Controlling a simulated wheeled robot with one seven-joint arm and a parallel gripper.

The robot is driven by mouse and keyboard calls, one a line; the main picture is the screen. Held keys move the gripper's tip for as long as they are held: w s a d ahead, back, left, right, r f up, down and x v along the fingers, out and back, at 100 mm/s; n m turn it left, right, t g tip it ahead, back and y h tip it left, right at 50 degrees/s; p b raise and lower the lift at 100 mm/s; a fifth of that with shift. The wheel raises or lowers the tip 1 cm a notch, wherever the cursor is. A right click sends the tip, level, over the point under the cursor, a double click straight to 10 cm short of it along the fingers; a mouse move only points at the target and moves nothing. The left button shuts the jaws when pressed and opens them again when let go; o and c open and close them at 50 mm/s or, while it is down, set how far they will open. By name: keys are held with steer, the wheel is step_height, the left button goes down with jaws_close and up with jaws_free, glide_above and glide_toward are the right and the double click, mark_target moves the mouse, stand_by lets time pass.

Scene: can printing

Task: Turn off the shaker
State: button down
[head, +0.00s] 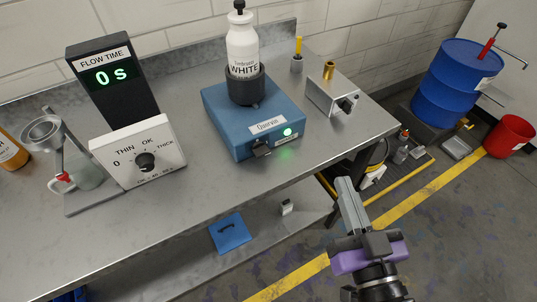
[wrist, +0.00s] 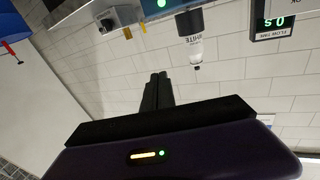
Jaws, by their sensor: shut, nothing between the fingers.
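The shaker (head: 222,108) is a blue box on the metal bench in the head view. Its front has a white label, a lit green light (head: 287,132) and a dark switch (head: 261,148). A white bottle marked WHITE (head: 242,45) stands upright in the black holder (head: 245,88) on top. The wrist view is upside down and shows the bottle (wrist: 195,48) and part of the shaker's front (wrist: 152,8) at its top edge. My gripper (head: 345,183) is shut and empty, in front of the bench, right of the shaker and apart from it; its fingers also show in the wrist view (wrist: 158,80).
A display reading 0 s (head: 110,76) and a dial box (head: 140,155) stand left of the shaker. A metal box with a knob (head: 332,96) stands right of it. A lower shelf (head: 180,262) runs below the bench. A blue drum (head: 455,85) and red bucket (head: 510,135) stand at right.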

steer(key=w+a+r+n+g+y, duration=0.2)
steer(key=w+a+y, duration=0.1)
steer(key=w+a, duration=0.4)
steer(key=a+f+n+g+y, duration=0.1)
steer(key=a+f+n+g, duration=0.1)
steer(key=a+f+g, duration=0.1)
steer(key=shift+s+a+f+n+b, duration=0.4)
steer(key=shift+f, duration=0.5)
steer(key=p, duration=0.2)
glide_above(261, 152)
steer(key=s, duration=0.2)
step_height(261, 152, down, 2)
steer(key=shift+s+d+f, duration=0.1)
steer(key=shift+d+f, duration=0.1)
steer(key=shift+f, duration=0.95)
steer(key=shift+d+f, duration=0.2)
steer(key=shift+f, duration=0.9)
